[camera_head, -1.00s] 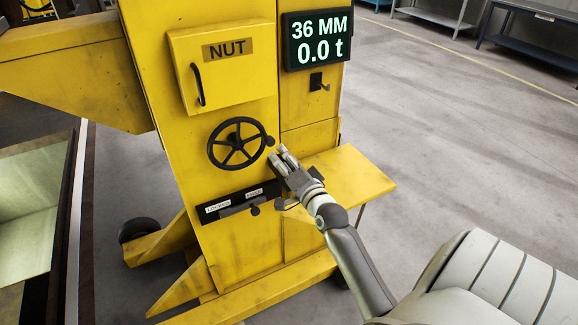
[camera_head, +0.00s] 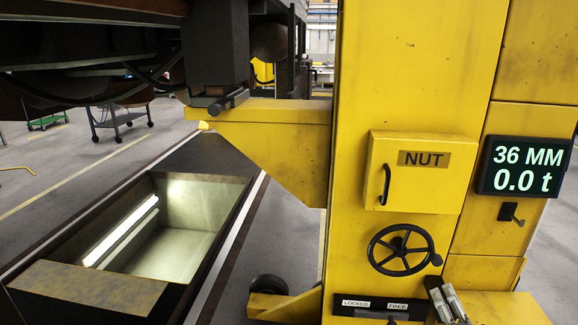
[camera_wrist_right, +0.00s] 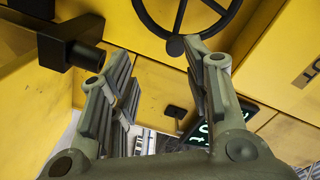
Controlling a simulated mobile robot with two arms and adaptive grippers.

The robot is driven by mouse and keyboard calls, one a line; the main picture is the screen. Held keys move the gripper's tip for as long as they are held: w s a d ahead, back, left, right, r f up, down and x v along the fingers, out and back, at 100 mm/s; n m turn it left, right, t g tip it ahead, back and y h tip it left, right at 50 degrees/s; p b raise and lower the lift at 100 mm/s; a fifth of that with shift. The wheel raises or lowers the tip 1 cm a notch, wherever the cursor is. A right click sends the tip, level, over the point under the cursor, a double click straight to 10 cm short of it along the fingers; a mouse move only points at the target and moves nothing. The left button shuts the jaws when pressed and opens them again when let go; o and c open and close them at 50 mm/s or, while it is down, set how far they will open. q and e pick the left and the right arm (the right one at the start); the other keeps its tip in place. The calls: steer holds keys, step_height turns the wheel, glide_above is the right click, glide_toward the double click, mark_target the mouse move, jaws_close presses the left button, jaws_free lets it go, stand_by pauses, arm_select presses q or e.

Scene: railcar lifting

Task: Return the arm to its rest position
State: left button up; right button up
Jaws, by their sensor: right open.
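My right gripper (camera_head: 446,300) shows at the bottom edge of the head view, below and right of the black handwheel (camera_head: 401,250) on the yellow jack column (camera_head: 405,70). In the right wrist view its two fingers (camera_wrist_right: 158,95) are spread apart with nothing between them. The handwheel rim (camera_wrist_right: 185,38) shows beyond the fingertips there. The rest of the right arm is out of the head view. My left gripper is not in any view.
The column carries a NUT box (camera_head: 421,172), a display (camera_head: 526,167) reading 36 MM and 0.0 t, and a LOCKED/FREE lever plate (camera_head: 375,307). A yellow lifting arm (camera_head: 270,140) reaches left under the dark railcar underside (camera_head: 80,50). A lit pit (camera_head: 190,230) lies at left.

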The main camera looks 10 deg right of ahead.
steer(key=s+a+f+n+g+y, duration=0.1)
steer(key=s+a+f+n+g, duration=0.15)
steer(key=f, duration=0.95)
steer(key=s+a+f+n+g+y, duration=0.1)
steer(key=a+f+n+g, duration=0.2)
steer(key=f, duration=0.8)
steer(key=s+a+f+n+g+y, duration=0.1)
steer(key=s+a+f+g, duration=0.15)
steer(key=s+f, duration=0.4)
steer(key=s+a+f+n+g, duration=0.15)
steer(key=s+a+f, duration=0.25)
steer(key=f, duration=0.5)
steer(key=s+a+f+n+g, duration=0.2)
steer(key=s+f, duration=0.3)
steer(key=s, duration=0.5)
steer(key=s+a+f+n+g, duration=0.2)
steer(key=s+f, duration=0.4)
steer(key=s, duration=0.4)
steer(key=s+a+f+n+g+y, duration=0.1)
steer(key=s+f+n, duration=0.3)
steer(key=s, duration=0.7)
step_height(320, 180, down, 2)
steer(key=shift+a+g, duration=0.85)
steer(key=shift+w, duration=0.15)
